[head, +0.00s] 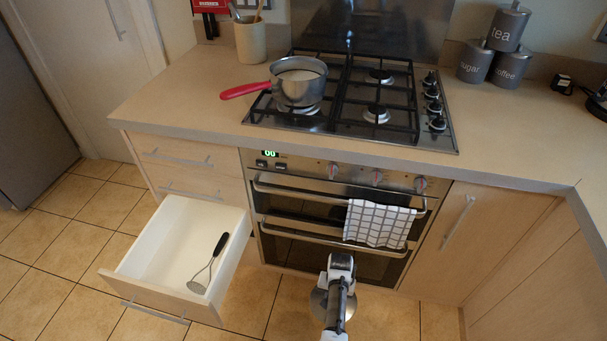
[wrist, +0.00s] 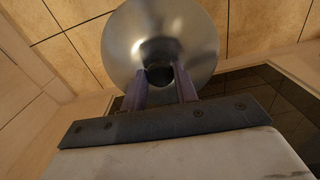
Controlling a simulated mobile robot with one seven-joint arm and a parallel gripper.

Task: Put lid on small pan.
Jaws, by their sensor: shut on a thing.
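The small pan (head: 298,88) is a steel saucepan with a red handle (head: 245,90). In the head view the lid (head: 318,302) shows partly behind my arm, low in front of the oven and well below the worktop. The fingertips are hidden in the head view.
An open drawer (head: 150,262) with a masher (head: 210,265) juts out left of my gripper. A checked towel (head: 378,222) hangs on the oven handle. The hob (head: 345,118) has several burners. Canisters (head: 508,68) stand back right; a utensil pot (head: 250,42) stands back left.

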